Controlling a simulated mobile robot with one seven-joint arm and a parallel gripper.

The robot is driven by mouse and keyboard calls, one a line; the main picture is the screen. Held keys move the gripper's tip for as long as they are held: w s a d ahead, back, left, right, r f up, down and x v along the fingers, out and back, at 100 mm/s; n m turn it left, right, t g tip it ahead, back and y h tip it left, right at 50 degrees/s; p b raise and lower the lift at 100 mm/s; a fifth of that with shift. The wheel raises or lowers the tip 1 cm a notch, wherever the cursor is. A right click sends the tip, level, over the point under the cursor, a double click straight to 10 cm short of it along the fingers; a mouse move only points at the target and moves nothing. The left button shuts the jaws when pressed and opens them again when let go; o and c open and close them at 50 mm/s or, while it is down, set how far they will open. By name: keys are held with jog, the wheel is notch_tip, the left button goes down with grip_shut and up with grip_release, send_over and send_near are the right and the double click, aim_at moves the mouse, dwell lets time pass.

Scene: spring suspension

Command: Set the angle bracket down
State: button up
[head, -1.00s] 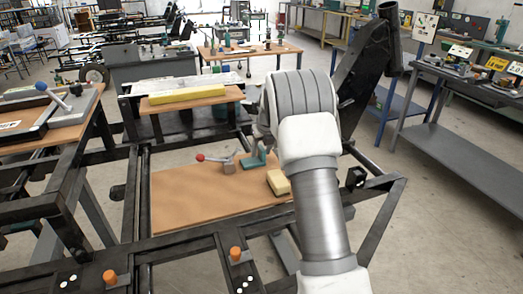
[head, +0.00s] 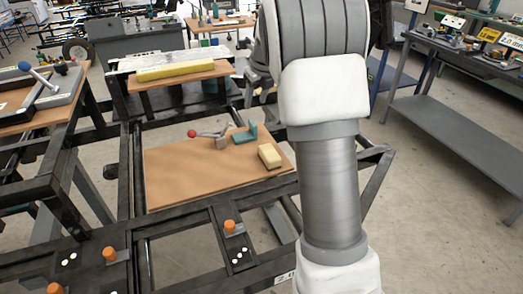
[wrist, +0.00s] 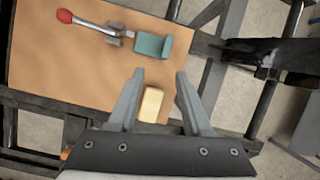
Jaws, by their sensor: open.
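The teal angle bracket (head: 245,133) rests on the brown board (head: 190,180), near its far right part. It also shows in the wrist view (wrist: 152,45), just beyond my fingertips and apart from them. My gripper (wrist: 158,76) is open and empty, its two fingers spread above the board. In the head view my arm hides most of the gripper.
A red-knobbed lever clamp (head: 212,136) sits left of the bracket, close to it. A cream block (head: 269,156) lies nearer, and shows between my fingers in the wrist view (wrist: 151,104). A black frame (head: 175,233) surrounds the board. The board's left part is clear.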

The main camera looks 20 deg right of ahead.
jog(key=s+a+r+n, duration=0.5)
jog(key=s+n, duration=0.4)
jog(key=s, duration=0.1)
jog(key=s+a+r+n, duration=0.4)
jog(key=s+n, duration=0.5)
jog(key=s, duration=0.1)
jog(key=s+a+f+n, duration=0.1)
jog(key=s+f+n, duration=0.1)
jog(key=s+n, duration=0.6)
jog(key=s+a+f+n+t, duration=0.1)
jog(key=s+a+f+n, duration=0.1)
jog(key=s+n, duration=0.5)
jog(key=shift+s+a+n, duration=0.25)
jog(key=shift+s+n, duration=0.15)
jog(key=shift+s, duration=0.25)
notch_tip(320, 180, up, 7)
jog(key=p, duration=0.6)
jog(key=shift+f+p, duration=0.15)
jog(key=shift+p, duration=0.25)
